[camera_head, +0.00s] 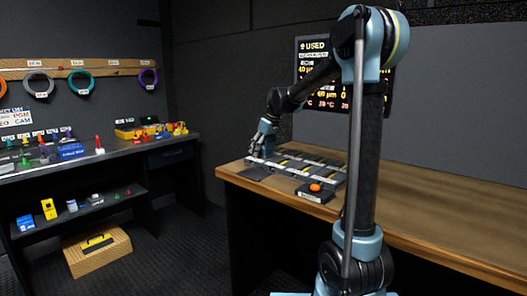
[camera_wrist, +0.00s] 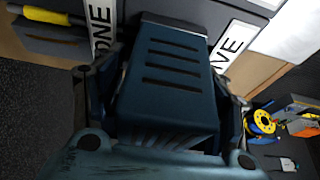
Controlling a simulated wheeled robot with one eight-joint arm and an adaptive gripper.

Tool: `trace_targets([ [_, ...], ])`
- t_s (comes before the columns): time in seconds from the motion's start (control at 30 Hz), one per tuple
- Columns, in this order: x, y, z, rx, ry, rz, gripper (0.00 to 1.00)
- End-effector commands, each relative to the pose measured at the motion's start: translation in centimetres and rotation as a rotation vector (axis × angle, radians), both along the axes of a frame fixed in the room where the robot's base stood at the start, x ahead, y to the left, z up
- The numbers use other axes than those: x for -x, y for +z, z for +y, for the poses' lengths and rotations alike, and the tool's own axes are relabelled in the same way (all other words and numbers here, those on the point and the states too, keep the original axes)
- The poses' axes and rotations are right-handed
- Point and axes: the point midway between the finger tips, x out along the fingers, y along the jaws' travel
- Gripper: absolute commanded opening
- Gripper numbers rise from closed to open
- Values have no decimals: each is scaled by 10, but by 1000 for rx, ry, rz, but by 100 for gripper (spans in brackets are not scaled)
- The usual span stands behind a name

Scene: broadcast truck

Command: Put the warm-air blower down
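The warm-air blower (camera_wrist: 172,72) is a dark blue block with several black slots, and it fills the middle of the wrist view. My gripper (camera_wrist: 165,92) has a finger along each side of it and looks shut on it. In the head view my gripper (camera_head: 261,146) is low over the left end of the wooden bench (camera_head: 440,215), beside the dark tray with white strips (camera_head: 318,161). The blower is hard to make out in the head view. I cannot tell whether its underside touches the surface.
White label strips (camera_wrist: 102,28) lie on both sides of the blower. An orange button on a dark box (camera_head: 315,187) stands on the bench near the tray. A screen (camera_head: 312,58) is behind. The bench's right part is clear. A side counter (camera_head: 110,150) holds small coloured items.

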Motion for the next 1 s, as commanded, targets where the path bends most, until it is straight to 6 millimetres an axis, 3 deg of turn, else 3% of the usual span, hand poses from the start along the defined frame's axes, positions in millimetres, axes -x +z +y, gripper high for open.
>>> trace_targets([
  [0.33, 2, 13, -4, 0, -1, 0, 66],
  [0.8, 22, 92, -30, 0, -1, 0, 66],
  [1.0, 27, 110, -36, 0, -1, 0, 66],
])
